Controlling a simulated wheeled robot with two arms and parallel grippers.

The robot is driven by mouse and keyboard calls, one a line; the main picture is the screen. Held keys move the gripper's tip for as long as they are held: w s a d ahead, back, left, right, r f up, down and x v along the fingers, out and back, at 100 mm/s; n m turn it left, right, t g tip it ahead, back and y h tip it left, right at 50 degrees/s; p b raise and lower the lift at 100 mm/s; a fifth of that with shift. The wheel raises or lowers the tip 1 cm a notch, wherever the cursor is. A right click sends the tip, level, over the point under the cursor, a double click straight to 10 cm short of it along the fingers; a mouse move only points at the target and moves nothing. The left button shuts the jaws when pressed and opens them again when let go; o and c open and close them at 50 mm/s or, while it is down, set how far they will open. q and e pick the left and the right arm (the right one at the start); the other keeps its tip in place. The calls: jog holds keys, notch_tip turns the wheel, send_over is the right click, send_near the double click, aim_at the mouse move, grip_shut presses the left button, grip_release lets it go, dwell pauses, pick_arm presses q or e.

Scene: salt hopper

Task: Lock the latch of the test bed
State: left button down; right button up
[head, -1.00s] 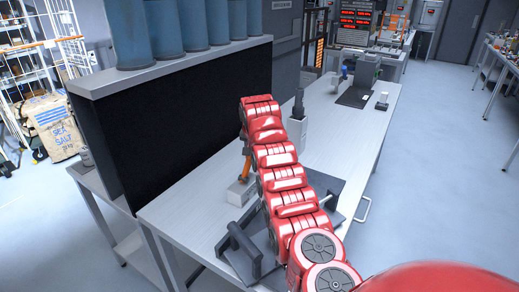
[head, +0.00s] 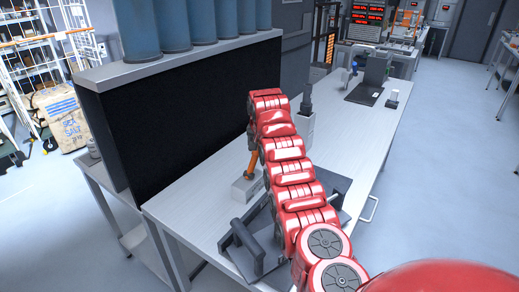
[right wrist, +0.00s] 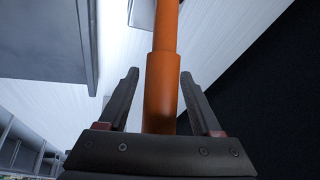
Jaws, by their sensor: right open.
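An orange lever (head: 253,162) stands upright on a small light grey block (head: 245,188) on the table. It looks like the latch. In the right wrist view the orange lever (right wrist: 162,85) runs up between the two dark fingers of my right gripper (right wrist: 160,76). The gripper is open, with a gap to the lever on each side. In the head view my red right arm hides most of this gripper. A dark grey frame with a bar handle (head: 242,243), possibly the test bed, lies partly under the arm. My left gripper is not in view.
A black panel (head: 185,110) with blue cylinders on top stands left of the table (head: 190,205). A grey post with a dark top (head: 306,115) stands just beyond the arm. A dark plate (head: 363,94) lies farther back. The table is clear between post and plate.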

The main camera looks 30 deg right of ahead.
jog(key=shift+r, duration=0.1)
jog(key=b+v, duration=0.1)
jog(key=v, duration=0.6)
jog(key=shift+s+a+r+b, duration=0.1)
jog(key=shift+r+b, duration=0.3)
jog(key=v, duration=0.9)
jog(key=shift+s, duration=0.15)
jog(key=shift+a+r, duration=0.1)
jog(key=shift+r, duration=0.05)
jog(key=shift+r+p, duration=0.1)
jog(key=shift+p, duration=0.2)
